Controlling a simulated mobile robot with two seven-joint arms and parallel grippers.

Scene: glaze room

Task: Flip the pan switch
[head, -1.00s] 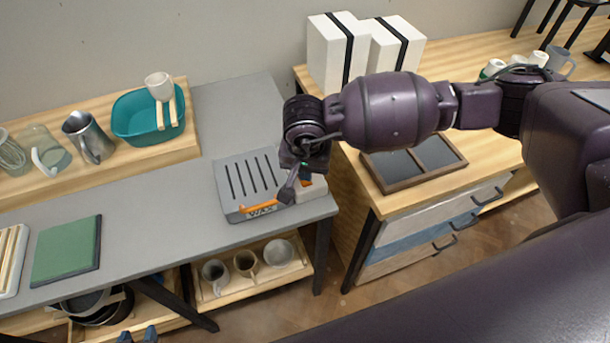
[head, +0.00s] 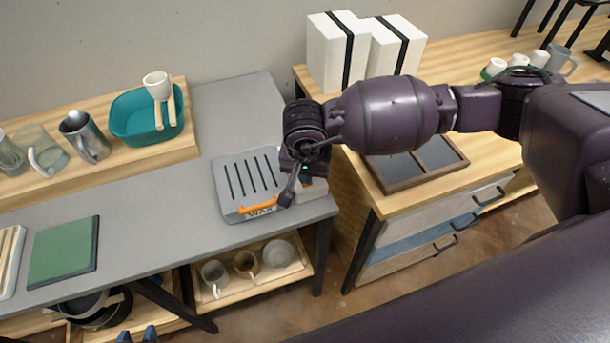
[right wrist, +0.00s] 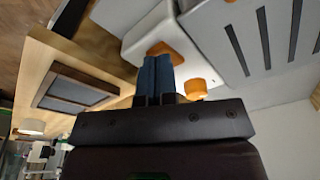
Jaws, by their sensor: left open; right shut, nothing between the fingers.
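The wax pan (head: 226,206) is a grey slotted unit marked WAX, with an orange bar (head: 257,206) along its front. A pale box (head: 316,190) adjoins its right side. In the right wrist view an orange switch-like part (right wrist: 172,48) on the pale box shows right behind the fingertips. Another rounded orange part (right wrist: 196,89) is beside them. My right gripper (head: 307,180) is shut and empty, pointing down at this box; its blue fingers also show in the right wrist view (right wrist: 157,72). I cannot tell whether they touch the switch. My left gripper (head: 137,336) is open at the bottom edge, mostly out of frame.
A teal basin (head: 145,145) and metal pitcher (head: 85,138) stand on the raised shelf. A green board (head: 64,250) lies on the grey table (head: 150,205). White boxes (head: 333,55) and a dark framed tray (head: 448,168) are on the right counter. The grey middle is clear.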

